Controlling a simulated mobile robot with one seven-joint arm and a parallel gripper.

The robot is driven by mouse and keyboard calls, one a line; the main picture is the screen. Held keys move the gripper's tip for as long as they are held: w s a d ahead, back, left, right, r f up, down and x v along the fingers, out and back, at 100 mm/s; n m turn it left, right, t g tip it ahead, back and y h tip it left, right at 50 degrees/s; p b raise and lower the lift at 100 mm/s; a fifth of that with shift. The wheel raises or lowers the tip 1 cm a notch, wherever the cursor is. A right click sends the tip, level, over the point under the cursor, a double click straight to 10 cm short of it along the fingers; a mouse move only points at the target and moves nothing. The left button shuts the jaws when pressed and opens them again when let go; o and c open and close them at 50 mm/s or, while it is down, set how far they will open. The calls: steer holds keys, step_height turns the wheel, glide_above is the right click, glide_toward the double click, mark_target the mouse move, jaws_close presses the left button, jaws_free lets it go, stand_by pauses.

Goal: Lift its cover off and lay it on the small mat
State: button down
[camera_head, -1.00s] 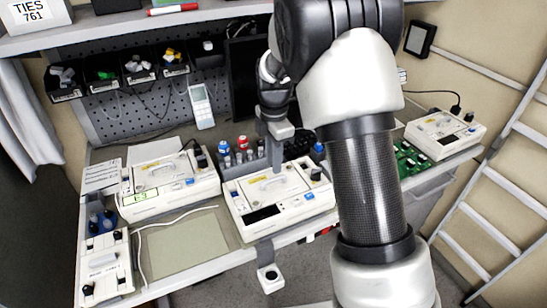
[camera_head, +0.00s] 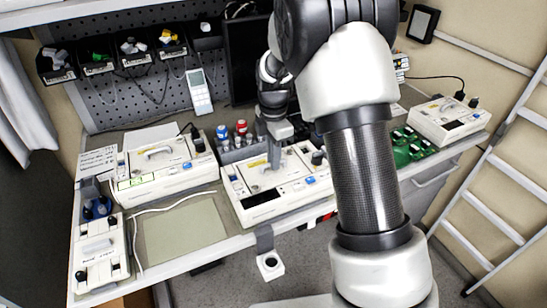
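Three white infusion pumps are on the bench: a left pump (camera_head: 160,180) with a lit green display, a middle pump (camera_head: 262,204) with a dark display, and a right pump (camera_head: 446,122) at the far end. The left and middle pumps have covers with a handle on top. A flat grey-green mat (camera_head: 185,235) lies bare, left of the middle pump.
A white cable (camera_head: 137,246) runs along the mat's left and back edges. A small white device (camera_head: 100,252) stands left of the mat. Bottles with red and blue caps (camera_head: 232,131) stand behind the middle pump. Green circuit boards (camera_head: 410,146) lie to its right.

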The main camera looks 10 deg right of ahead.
steer(key=shift+r+p, duration=2.3)
steer(key=shift+r, duration=1.25)
steer(key=shift+s, duration=0.1)
